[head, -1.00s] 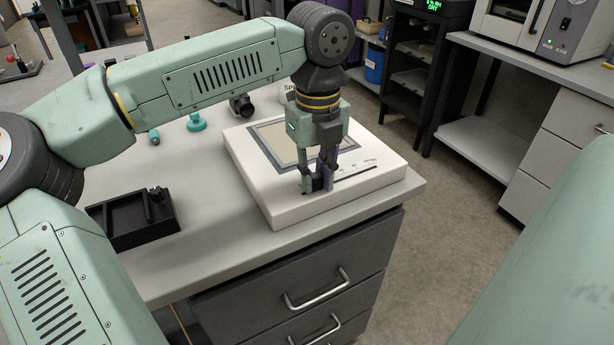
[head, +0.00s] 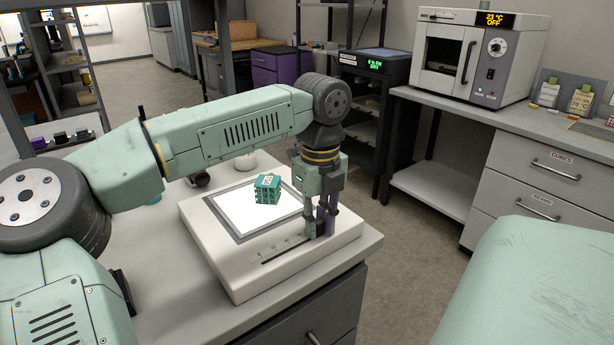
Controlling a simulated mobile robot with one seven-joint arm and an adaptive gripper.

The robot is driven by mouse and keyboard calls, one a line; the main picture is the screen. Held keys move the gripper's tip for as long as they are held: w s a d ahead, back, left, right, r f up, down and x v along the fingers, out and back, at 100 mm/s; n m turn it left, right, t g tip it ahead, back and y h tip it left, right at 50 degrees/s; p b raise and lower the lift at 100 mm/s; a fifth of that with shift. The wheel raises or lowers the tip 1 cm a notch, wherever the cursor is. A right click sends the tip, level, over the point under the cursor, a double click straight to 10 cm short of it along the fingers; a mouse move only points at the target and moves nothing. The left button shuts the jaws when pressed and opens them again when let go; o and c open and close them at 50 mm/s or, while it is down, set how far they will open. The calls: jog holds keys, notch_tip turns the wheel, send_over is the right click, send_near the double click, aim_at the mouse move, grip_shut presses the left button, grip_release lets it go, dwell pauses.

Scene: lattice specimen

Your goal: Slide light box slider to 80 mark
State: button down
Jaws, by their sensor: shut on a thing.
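The white light box (head: 235,278) lies on the grey bench, with a grey-framed panel (head: 235,213) glowing bright white. A teal lattice cube (head: 267,190) with a white label sits on the panel. The dark slider slot (head: 285,250) runs along the near side of the box top, with small marks too tiny to read. My gripper (head: 319,230) points down at the right part of the slot, its fingers shut on the slider knob. The knob is hidden between the fingers, so its exact mark cannot be read.
The bench's front edge (head: 300,317) lies close in front of the light box. A round white container (head: 245,160) stands behind it. Across an open floor gap, a side counter (head: 470,116) carries a white oven (head: 478,56).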

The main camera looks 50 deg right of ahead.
aim_at(319, 220)
jog(key=shift+d, duration=0.2)
jog(key=c, duration=1.4)
grip_release()
jog(key=shift+r, duration=0.1)
jog(key=shift+r+p, duration=2.05)
jog(key=shift+r, duration=0.9)
notch_tip(319, 220, up, 12)
